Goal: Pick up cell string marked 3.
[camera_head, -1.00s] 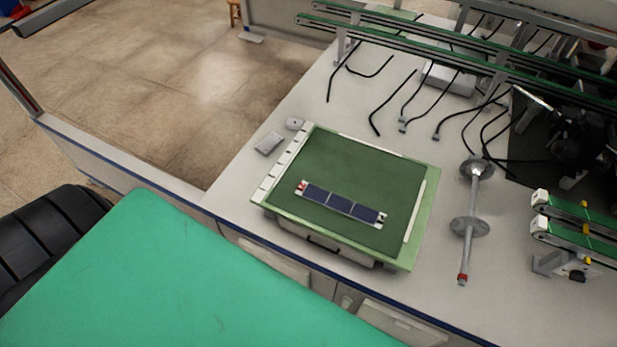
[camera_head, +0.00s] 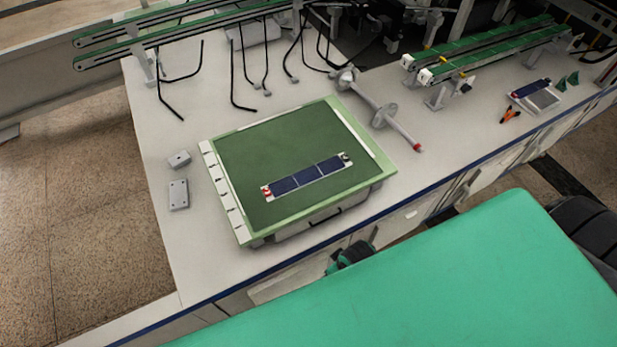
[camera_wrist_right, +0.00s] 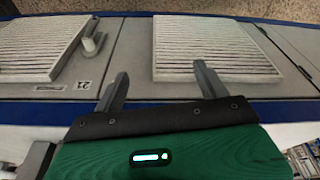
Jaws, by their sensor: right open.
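A cell string (camera_head: 307,176) of three dark blue cells in a row lies on the green-topped tray (camera_head: 220,190). It has a red mark at its left end and a dark mark at its right end; I cannot read any number. A smaller dark blue piece (camera_head: 529,88) lies on a small tray at the far right, also without a readable mark. My right gripper (camera_wrist_right: 161,84) is open and empty in the right wrist view, in front of grey cabinet doors. A black and green part of mine shows below the tray's front. My left gripper is not identifiable.
Two small grey blocks (camera_head: 178,194) lie left of the tray. A metal shaft with discs (camera_head: 385,116) lies behind it to the right. Green conveyor rails (camera_head: 490,50) and black cables (camera_head: 240,80) stand at the back.

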